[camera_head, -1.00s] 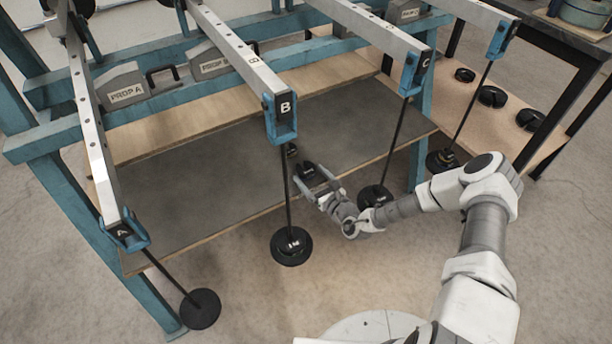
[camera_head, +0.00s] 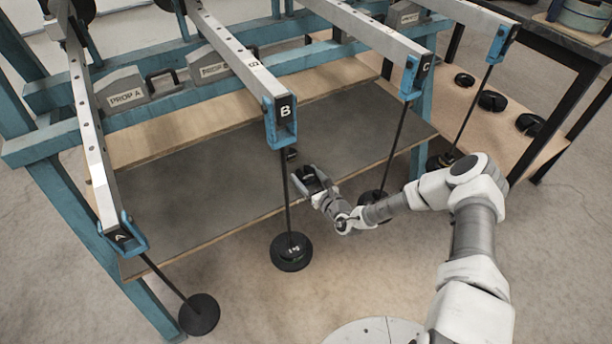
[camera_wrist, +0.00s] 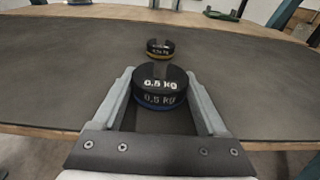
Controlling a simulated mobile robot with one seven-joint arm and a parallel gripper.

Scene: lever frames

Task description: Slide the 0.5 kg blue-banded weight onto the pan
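The blue-banded weight (camera_wrist: 160,86) is a black slotted disc marked 0.5 KG. It rests on the dark shelf mat between the two fingers of my gripper (camera_wrist: 160,76), seen in the wrist view. The fingers look open, one on each side of it; whether they touch it I cannot tell. In the head view my gripper (camera_head: 315,183) is low at the shelf's front edge, and the weight is partly hidden there. To its left, a round black pan (camera_head: 291,260) hangs on a rod from beam B, bearing a black disc.
A yellow-banded weight (camera_wrist: 160,49) stands farther back on the mat. Beam B's rod (camera_head: 286,195) hangs close left of my gripper. Another hanging pan (camera_head: 373,198) is partly behind my arm. A pan (camera_head: 199,314) hangs at lower left. Several black weights (camera_head: 492,101) lie on the right board.

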